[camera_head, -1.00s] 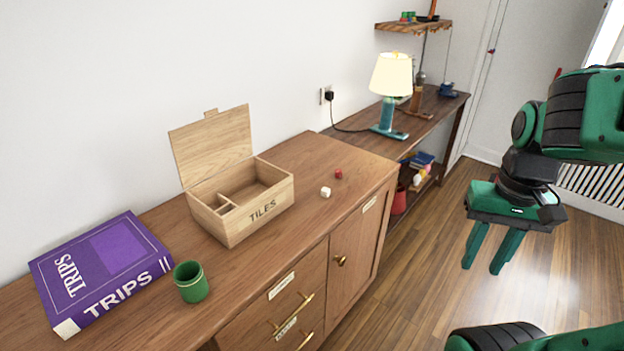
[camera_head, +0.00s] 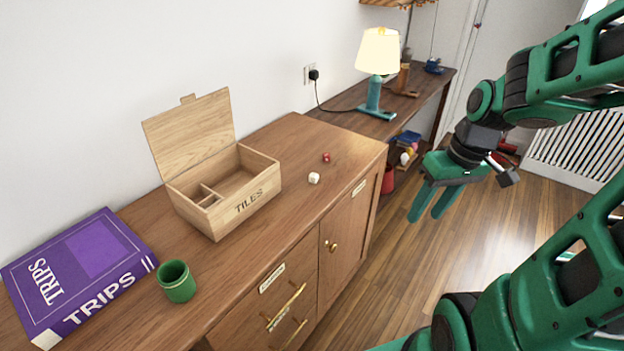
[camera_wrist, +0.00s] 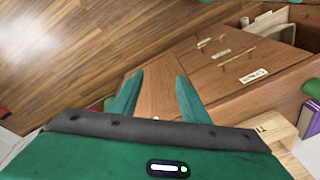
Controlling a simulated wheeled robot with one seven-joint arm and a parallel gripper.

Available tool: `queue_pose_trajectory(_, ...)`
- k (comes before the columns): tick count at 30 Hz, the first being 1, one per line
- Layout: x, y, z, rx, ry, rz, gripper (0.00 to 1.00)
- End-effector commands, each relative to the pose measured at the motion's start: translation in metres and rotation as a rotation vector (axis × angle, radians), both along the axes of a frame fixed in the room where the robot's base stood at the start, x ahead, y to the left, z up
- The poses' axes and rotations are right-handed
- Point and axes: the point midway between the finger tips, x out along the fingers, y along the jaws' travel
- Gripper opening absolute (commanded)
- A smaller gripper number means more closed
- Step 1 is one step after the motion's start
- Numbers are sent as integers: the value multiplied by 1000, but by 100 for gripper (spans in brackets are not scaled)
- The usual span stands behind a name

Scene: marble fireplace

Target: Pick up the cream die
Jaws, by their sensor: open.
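The cream die (camera_head: 314,178) sits on the wooden cabinet top (camera_head: 300,215), right of the open tile box. A small red die (camera_head: 326,157) lies just behind it. My gripper (camera_head: 428,218) is open and empty, out over the floor to the right of the cabinet, with its fingers pointing down. In the wrist view my gripper (camera_wrist: 158,88) shows its two fingers apart with nothing between them.
An open wooden box marked TILES (camera_head: 215,190) stands on the cabinet. A green cup (camera_head: 176,282) and a purple TRIPS book (camera_head: 80,270) are at the left. A lamp (camera_head: 377,65) stands on the desk behind. The top around the dice is clear.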

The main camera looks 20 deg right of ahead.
Motion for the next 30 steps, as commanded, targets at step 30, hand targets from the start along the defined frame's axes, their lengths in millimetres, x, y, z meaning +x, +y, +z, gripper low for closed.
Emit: queue_pose_trajectory(30,230,94,-36,282,-931,712,41)
